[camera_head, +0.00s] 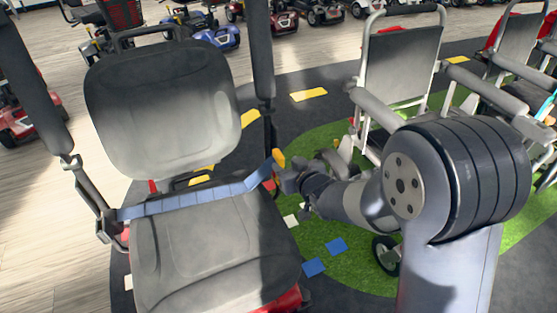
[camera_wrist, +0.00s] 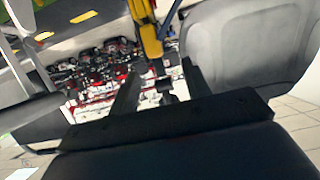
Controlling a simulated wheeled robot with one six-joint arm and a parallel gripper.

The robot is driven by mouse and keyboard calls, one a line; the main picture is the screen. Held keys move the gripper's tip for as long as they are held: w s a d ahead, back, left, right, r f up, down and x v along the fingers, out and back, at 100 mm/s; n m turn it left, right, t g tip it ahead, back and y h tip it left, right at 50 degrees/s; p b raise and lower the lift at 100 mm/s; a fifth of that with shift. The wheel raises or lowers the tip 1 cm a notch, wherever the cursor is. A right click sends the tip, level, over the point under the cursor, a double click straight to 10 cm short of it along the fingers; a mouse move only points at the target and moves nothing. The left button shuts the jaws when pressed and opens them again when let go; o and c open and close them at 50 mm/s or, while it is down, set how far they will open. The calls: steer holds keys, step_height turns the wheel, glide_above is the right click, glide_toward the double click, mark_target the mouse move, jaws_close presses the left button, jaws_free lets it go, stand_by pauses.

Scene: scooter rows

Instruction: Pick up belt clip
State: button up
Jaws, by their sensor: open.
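A blue belt (camera_head: 195,199) lies across the grey scooter seat (camera_head: 215,250), from the left armrest side to the right edge. At its right end is a small orange-yellow piece (camera_head: 279,158), which looks like the belt clip. My gripper (camera_head: 284,180) is right beside this end, at the seat's right edge; the head view is too small to show contact. In the wrist view, the two dark fingers of my gripper (camera_wrist: 160,72) are apart. A yellow-orange strip (camera_wrist: 148,30) shows just beyond and between the fingertips; I cannot tell its distance.
The seat backrest (camera_head: 165,105) and upright armrests (camera_head: 262,45) stand close to my gripper. A grey folding chair (camera_head: 402,65) stands to the right on green turf (camera_head: 345,262). Several scooters (camera_head: 210,28) line the back. Pale floor (camera_head: 40,200) is open at left.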

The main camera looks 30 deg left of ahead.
mark_target(276, 152)
steer(key=x, duration=0.5)
steer(key=shift+b, duration=0.4)
steer(key=shift+w+d+b+x, duration=0.15)
steer(key=shift+b+x, duration=0.15)
steer(key=shift+x, duration=1.1)
steer(key=shift+w+d+b+x, duration=0.1)
steer(key=shift+b+x, duration=0.2)
steer(key=shift+x, duration=1.15)
steer(key=shift+c, duration=0.5)
steer(key=shift+r, duration=0.1)
jaws_close()
